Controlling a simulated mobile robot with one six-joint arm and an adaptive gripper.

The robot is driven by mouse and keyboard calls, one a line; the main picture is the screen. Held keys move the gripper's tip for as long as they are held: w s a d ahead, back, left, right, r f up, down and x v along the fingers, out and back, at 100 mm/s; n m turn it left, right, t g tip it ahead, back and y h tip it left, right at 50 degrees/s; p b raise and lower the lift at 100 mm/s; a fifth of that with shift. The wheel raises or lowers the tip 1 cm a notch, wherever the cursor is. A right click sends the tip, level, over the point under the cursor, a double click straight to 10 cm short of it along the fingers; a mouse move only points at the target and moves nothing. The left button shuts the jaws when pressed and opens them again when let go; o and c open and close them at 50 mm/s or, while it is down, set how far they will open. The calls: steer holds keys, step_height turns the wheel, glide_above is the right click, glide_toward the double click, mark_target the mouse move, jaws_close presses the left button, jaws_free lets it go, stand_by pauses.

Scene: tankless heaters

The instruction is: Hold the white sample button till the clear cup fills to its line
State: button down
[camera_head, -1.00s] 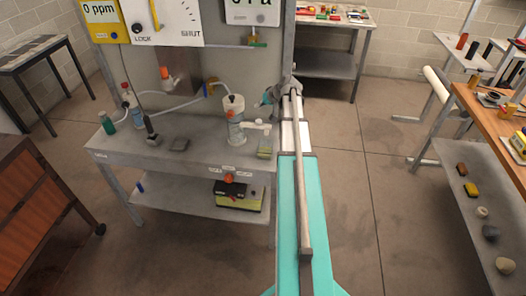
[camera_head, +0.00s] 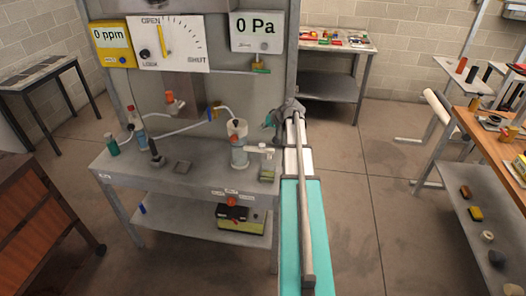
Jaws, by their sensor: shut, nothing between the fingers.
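My gripper (camera_head: 270,122) is at the far end of my arm, at the right edge of the bench, small in the picture. It is just right of a clear cylinder (camera_head: 239,157) with a white top and an orange patch. A white tap-like spout (camera_head: 260,150) sticks out to the cylinder's right, below my gripper. I cannot tell if my gripper touches anything. I cannot make out a white sample button, nor whether the clear cylinder is the cup, nor any fill line.
The grey bench (camera_head: 205,183) also bears a green bottle (camera_head: 112,144), a clear bottle (camera_head: 138,131) and hoses. Above are a yellow meter (camera_head: 112,42) reading 0 ppm, an OPEN/SHUT dial (camera_head: 180,42) and a 0 Pa display (camera_head: 257,31). Open floor (camera_head: 355,215) lies right of my arm.

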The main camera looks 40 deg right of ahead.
mark_target(263, 145)
steer(key=shift+r+p, duration=1)
steer(key=shift+r, duration=0.3)
steer(key=shift+f, duration=0.2)
step_height(263, 145, down, 8)
steer(key=b, duration=0.9)
steer(key=shift+f, duration=0.25)
steer(key=shift+f+b, duration=0.9)
stand_by(4.1)
